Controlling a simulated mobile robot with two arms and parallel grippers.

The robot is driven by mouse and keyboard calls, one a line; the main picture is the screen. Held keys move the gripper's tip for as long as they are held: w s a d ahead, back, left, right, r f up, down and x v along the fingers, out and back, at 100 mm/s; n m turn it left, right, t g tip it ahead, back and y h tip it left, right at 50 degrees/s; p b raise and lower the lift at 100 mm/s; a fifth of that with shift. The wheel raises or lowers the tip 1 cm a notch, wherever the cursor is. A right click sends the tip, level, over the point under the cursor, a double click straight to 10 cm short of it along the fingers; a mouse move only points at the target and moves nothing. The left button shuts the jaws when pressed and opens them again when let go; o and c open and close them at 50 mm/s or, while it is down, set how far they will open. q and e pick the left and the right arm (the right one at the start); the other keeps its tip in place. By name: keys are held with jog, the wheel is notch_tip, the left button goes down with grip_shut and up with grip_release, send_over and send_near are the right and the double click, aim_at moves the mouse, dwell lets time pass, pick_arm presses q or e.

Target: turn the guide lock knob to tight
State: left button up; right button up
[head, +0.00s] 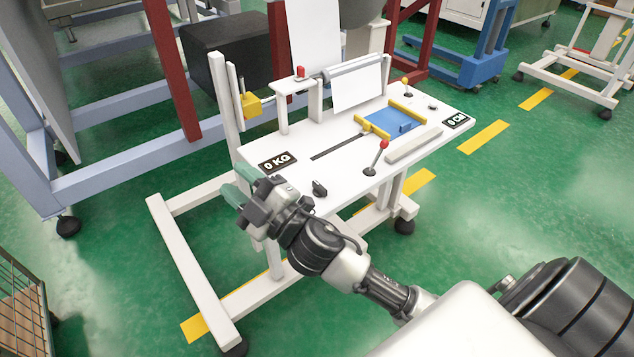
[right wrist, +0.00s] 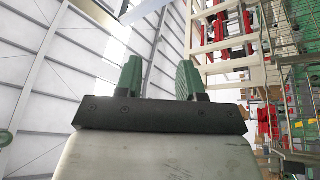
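A black knob (head: 319,188) sits on the front edge of the white machine table, near the "0 KG" display (head: 278,162). A smaller dark knob (head: 432,107) is near the right end. No label shows which one is the guide lock knob, and their settings are too small to read. My right gripper (head: 240,184) is at the table's front left corner, left of the black knob and apart from it. Its green fingers are spread and empty; they also show apart in the right wrist view (right wrist: 160,82), pointing at walls and racks. My left gripper is not in view.
A yellow block (head: 251,105) is on the left post. Green floor lies in front.

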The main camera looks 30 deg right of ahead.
jog(key=a+r+n+g+y, duration=0.3)
jog(key=a+n+g+y, duration=0.25)
jog(key=n+y, duration=0.55)
jog(key=n+g+h, duration=1.1)
jog(key=g+h, duration=0.4)
jog(key=h, duration=0.4)
send_near(318, 184)
notch_tip(318, 184, down, 9)
jog(key=shift+d+f, duration=0.15)
jog(key=shift+f, duration=0.05)
